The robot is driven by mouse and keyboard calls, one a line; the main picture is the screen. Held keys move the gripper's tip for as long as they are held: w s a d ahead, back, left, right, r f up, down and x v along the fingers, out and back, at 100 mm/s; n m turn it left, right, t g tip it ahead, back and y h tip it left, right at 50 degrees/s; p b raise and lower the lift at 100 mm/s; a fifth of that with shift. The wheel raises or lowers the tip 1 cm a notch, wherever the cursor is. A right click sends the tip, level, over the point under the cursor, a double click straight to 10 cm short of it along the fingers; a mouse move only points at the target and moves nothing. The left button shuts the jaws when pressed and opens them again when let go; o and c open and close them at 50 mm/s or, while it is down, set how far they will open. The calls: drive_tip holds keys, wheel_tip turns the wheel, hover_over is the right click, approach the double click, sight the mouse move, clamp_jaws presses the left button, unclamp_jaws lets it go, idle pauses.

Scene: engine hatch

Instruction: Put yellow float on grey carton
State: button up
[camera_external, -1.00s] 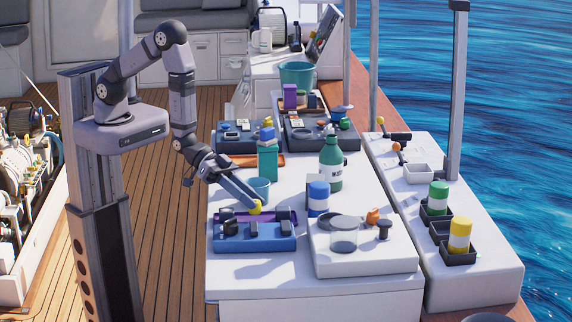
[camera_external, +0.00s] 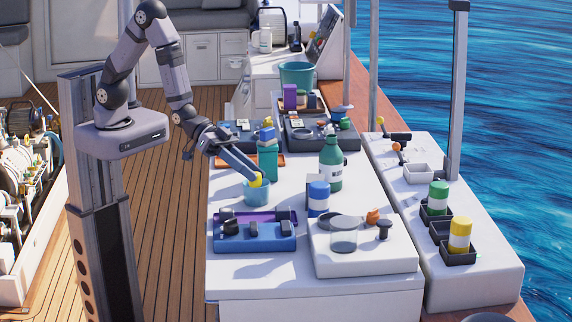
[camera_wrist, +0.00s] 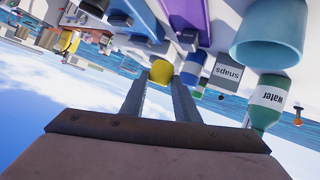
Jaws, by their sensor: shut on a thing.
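The yellow float (camera_external: 257,181) is small and round. My gripper (camera_external: 254,176) is shut on it, and in the external view it appears at the rim of the teal cup (camera_external: 257,194). In the wrist view the float (camera_wrist: 161,72) sits between my fingertips (camera_wrist: 160,82).
A green water bottle (camera_external: 331,165) and a teal canister (camera_external: 267,163) stand close to my gripper.

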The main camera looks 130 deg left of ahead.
drive_tip(key=a, duration=0.4)
wheel_tip(320, 180, up, 8)
drive_tip(key=r+n+g+y+b, duration=0.1)
drive_tip(key=n+g+y+b, duration=0.1)
drive_tip(key=n+y, duration=0.25)
hover_over(309, 177)
drive_tip(key=shift+f, duration=0.25)
drive_tip(key=shift+f+p, duration=1.3)
drive_tip(key=shift+f, duration=3.7)
drive_tip(key=shift+f, duration=0.1)
drive_tip(key=o, duration=1)
